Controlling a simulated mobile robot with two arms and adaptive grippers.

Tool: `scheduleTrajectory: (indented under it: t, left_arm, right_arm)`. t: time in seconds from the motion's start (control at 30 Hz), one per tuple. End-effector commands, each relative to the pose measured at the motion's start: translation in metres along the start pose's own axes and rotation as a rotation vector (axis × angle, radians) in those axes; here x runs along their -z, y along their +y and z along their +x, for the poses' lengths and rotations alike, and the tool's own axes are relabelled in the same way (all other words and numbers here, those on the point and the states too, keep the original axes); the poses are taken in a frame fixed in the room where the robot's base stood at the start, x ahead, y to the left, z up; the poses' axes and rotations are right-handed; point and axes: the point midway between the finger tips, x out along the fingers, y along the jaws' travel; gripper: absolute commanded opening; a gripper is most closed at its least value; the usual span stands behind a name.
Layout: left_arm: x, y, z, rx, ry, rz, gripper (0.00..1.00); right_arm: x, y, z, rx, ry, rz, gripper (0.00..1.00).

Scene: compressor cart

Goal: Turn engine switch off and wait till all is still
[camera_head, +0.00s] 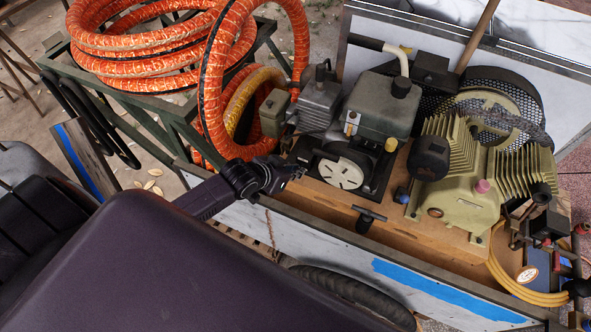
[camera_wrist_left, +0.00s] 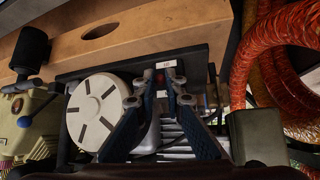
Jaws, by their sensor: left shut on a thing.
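The engine (camera_head: 383,105) is a grey block with a white slotted disc (camera_head: 341,174) on its front, set in a dark panel. The disc also shows in the wrist view (camera_wrist_left: 97,112). My left gripper (camera_head: 292,172) is at the panel's left side, beside the disc. In the wrist view its two dark blue fingers (camera_wrist_left: 162,80) are close together against the panel, just below a small white label with red marks (camera_wrist_left: 166,64). They are shut on a small part there, which I take for the engine switch; the fingers hide most of it. The right gripper is out of view.
The beige compressor pump (camera_head: 456,180) and its black mesh guard (camera_head: 490,105) stand right of the engine. A black T-handle (camera_head: 369,213) sticks up at the wooden deck's front. Orange hoses (camera_head: 215,80) coil at the left. The cart's white side wall (camera_head: 330,245) runs along the front.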

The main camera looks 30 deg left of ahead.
Motion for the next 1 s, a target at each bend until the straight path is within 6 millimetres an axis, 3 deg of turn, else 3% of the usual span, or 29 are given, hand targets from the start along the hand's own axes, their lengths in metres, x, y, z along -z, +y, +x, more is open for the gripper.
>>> scheduleTrajectory:
  t: [0.37, 0.7, 1.0]
  left_arm:
    - [-0.018, 0.002, 0.009, 0.038, 0.202, 0.038, 0.0]
    - [-0.033, 0.002, 0.021, 0.095, 0.49, 0.097, 0.0]
    - [-0.037, 0.001, 0.027, 0.131, 0.677, 0.138, 0.0]
  right_arm:
    - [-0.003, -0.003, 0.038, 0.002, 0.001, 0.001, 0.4]
    - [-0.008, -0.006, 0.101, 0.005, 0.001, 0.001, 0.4]
    - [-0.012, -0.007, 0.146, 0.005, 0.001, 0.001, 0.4]
